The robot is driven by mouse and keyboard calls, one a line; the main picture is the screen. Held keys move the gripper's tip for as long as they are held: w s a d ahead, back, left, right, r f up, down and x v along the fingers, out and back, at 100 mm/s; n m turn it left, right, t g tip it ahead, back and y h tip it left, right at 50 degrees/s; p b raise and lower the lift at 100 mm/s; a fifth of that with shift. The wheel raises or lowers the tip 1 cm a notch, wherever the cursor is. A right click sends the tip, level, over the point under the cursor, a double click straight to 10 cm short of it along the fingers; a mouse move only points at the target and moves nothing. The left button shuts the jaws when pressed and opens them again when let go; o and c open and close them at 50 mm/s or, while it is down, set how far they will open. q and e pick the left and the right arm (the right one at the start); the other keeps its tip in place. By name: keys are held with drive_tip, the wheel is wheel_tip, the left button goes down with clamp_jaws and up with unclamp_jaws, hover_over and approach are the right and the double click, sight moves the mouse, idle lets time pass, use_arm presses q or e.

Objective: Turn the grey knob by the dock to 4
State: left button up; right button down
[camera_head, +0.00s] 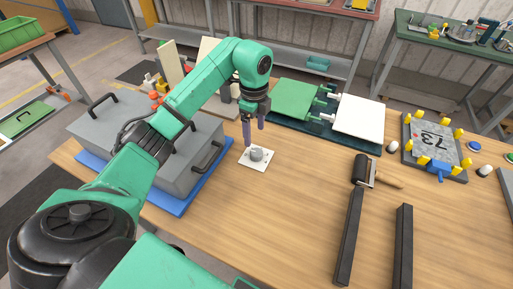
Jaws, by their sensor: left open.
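The grey knob (257,153) stands on a small white plate (247,163) on the wooden table. Any numbers or pointer on it are too small to read. My left gripper (254,139) points down just above the knob, slightly to its upper left in the picture. Its fingers are apart with nothing seen between them. I cannot tell whether a fingertip touches the knob. My right gripper is not in view.
A grey lidded box (178,165) with handles sits on a blue mat left of the knob. Green (294,100) and white (358,117) panels lie behind it. A roller (361,171) and dark bars (348,240) lie right. The table in front is clear.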

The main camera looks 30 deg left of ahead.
sight(255, 151)
use_arm(q)
drive_tip(key=f, duration=0.3)
drive_tip(key=f+p, duration=0.1)
drive_tip(key=f, duration=0.5)
drive_tip(key=shift+w+f+p, duration=0.15)
drive_tip(key=shift+w+p, duration=0.15)
drive_tip(key=shift+f, duration=0.15)
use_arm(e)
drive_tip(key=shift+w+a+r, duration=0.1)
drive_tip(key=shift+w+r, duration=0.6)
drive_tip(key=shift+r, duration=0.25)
use_arm(q)
clamp_jaws()
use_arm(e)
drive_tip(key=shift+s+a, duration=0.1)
